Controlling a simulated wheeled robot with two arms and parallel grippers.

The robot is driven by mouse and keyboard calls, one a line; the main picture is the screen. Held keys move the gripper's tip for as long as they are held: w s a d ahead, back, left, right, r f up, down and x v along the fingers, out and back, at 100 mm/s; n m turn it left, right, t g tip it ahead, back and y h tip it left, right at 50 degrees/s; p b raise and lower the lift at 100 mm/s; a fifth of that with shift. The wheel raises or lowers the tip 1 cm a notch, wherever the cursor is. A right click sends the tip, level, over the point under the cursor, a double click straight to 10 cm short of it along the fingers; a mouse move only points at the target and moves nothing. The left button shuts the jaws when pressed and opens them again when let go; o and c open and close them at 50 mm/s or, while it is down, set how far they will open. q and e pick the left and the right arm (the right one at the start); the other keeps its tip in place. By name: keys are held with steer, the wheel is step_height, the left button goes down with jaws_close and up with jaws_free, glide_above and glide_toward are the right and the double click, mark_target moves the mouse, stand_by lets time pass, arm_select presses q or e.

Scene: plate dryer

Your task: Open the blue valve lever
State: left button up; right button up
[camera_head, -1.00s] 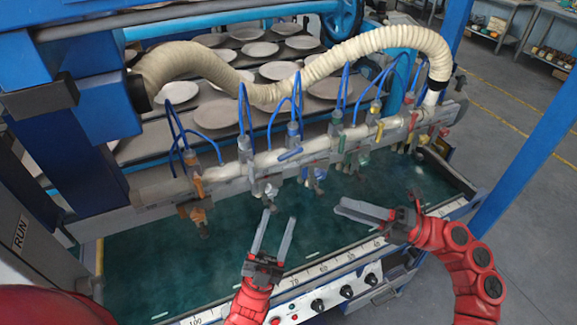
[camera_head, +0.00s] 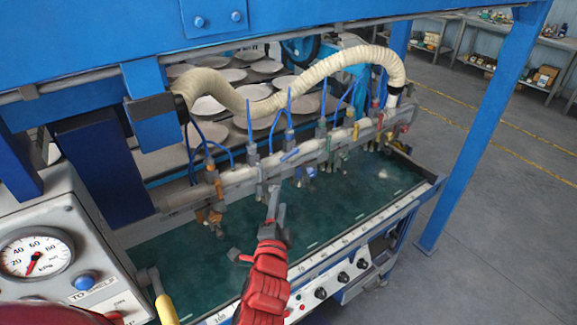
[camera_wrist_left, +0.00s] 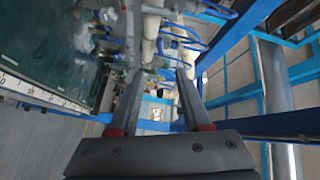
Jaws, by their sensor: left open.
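The blue valve lever (camera_head: 290,155) is a small blue handle on the pale pipe manifold (camera_head: 240,175), near its middle in the head view. My left gripper (camera_head: 276,195) is below and slightly left of the lever, over the green tank, apart from it as far as I can tell. In the left wrist view, my left gripper (camera_wrist_left: 161,74) has its two fingers spread with nothing between them. Pipes and blue hoses lie beyond the tips there, and I cannot pick out the blue lever among them. My right gripper is not in view.
Orange (camera_head: 212,214), green and red valves hang along the same manifold. A ribbed cream hose (camera_head: 300,88) arches above it. The green tank (camera_head: 165,250) lies below. A gauge (camera_head: 36,254) and a blue post (camera_head: 485,130) flank the machine.

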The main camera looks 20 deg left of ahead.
arm_select(q)
steer(key=b, duration=0.9)
glide_toward(286, 158)
steer(key=p+x, duration=0.3)
steer(key=x, duration=0.4)
steer(key=shift+w, duration=0.1)
steer(key=shift+w+a+f+p, duration=0.1)
steer(key=shift+w+p, duration=0.3)
steer(key=shift+w, duration=0.3)
jaws_close()
